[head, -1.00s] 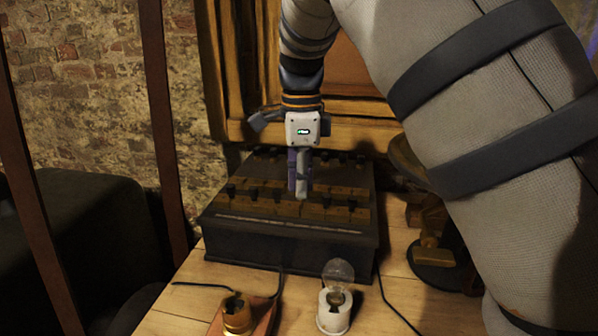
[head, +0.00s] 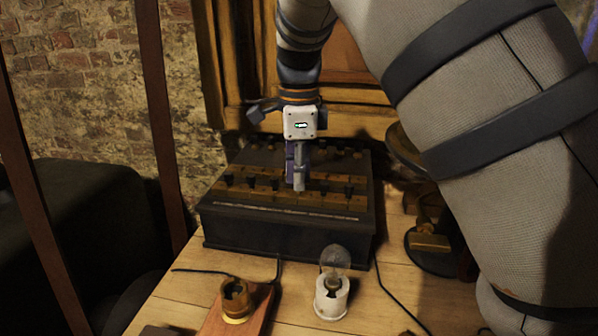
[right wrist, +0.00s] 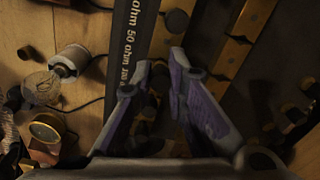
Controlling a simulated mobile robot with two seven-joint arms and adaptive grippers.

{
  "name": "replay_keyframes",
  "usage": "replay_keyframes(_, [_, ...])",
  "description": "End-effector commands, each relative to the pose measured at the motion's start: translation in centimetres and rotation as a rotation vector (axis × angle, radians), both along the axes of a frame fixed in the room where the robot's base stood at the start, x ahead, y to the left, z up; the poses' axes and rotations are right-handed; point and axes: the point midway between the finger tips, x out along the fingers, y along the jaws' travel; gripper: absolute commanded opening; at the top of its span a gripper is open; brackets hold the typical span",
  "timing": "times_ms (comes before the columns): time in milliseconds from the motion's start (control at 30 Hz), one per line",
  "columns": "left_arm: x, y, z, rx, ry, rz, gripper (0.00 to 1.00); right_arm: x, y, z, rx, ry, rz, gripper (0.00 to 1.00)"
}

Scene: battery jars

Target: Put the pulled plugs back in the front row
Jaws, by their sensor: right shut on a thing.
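The dark plug box (head: 285,240) stands on the wooden table. Brass blocks (head: 262,194) run along its front, with several dark plugs standing in the front row, such as one at the left (head: 227,180) and one at the right (head: 348,191). My right gripper (head: 298,187) points down at the middle of this row. It is shut on a dark plug (right wrist: 158,76), partly hidden between the fingers in the right wrist view. I cannot tell whether that plug is seated in the brass. My left gripper is not in view.
More plugs (head: 340,151) stand along the back of the box. In front are a bulb in a white holder (head: 333,296) and a brass socket (head: 236,300) on a wooden base, with black wires. A dark-based brass instrument (head: 430,242) stands right of the box.

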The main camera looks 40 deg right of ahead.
Motion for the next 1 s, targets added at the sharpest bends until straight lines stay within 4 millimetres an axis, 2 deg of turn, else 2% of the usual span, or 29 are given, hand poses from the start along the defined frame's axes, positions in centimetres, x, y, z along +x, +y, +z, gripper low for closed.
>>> replay_keyframes(1000, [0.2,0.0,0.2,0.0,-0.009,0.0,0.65,0.0,0.0,-1.2,-0.001,-0.001,0.0,0.0])
